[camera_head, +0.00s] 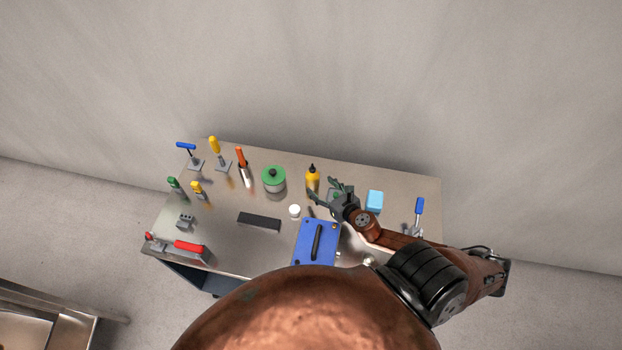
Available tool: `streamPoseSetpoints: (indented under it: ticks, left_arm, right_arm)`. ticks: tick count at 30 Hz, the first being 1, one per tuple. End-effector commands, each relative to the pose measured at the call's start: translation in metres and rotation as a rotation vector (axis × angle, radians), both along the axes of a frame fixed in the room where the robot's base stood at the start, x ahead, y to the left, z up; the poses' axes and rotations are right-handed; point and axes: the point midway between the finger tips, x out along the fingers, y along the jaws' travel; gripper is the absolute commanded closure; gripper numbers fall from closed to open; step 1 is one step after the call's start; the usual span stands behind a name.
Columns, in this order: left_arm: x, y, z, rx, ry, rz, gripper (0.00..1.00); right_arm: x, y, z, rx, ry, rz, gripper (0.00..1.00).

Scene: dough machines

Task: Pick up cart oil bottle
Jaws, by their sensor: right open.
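The oil bottle (312,180) is yellow with a black pointed cap and stands upright on the metal cart top (272,247). My right gripper (323,190) is just right of the bottle, its fingers spread and pointing left toward it. It is open, with nothing seen held. One fingertip looks very close to the bottle's lower part; I cannot tell whether it touches. My left gripper is not in view.
A green-lidded jar (273,180) stands left of the bottle, and a small white cap (294,211) is in front. A blue case (317,243) lies near the front edge. A light blue block (374,201) is right of my gripper. Several upright tools fill the left side.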

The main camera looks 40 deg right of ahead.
Motion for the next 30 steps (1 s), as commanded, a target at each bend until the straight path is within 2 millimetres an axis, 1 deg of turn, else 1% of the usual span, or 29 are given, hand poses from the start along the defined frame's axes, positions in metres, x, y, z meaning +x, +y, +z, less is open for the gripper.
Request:
streamPoseSetpoints:
  ticks: [1,8,12,15,18,24,30]
  left_arm:
    - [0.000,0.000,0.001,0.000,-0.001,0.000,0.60]
    - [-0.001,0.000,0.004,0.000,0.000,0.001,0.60]
    - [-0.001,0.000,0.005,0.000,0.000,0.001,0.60]
    - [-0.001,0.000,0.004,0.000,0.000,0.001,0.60]
    - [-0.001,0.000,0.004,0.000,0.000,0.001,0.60]
    - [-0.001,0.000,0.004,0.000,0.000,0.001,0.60]
    - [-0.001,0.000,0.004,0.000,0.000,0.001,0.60]
  right_arm:
    - [0.007,0.000,-0.001,-0.001,-0.002,0.001,0.41]
    - [0.032,-0.001,-0.008,0.001,-0.002,0.005,0.41]
    - [0.052,-0.004,-0.016,0.000,-0.002,0.003,0.41]
    - [0.061,-0.005,-0.022,0.001,0.000,0.002,0.41]
    - [0.065,-0.006,-0.024,0.000,0.001,0.001,0.41]
    - [0.065,-0.007,-0.024,0.000,0.001,0.001,0.41]
    - [0.064,-0.007,-0.024,0.000,0.001,0.000,0.54]
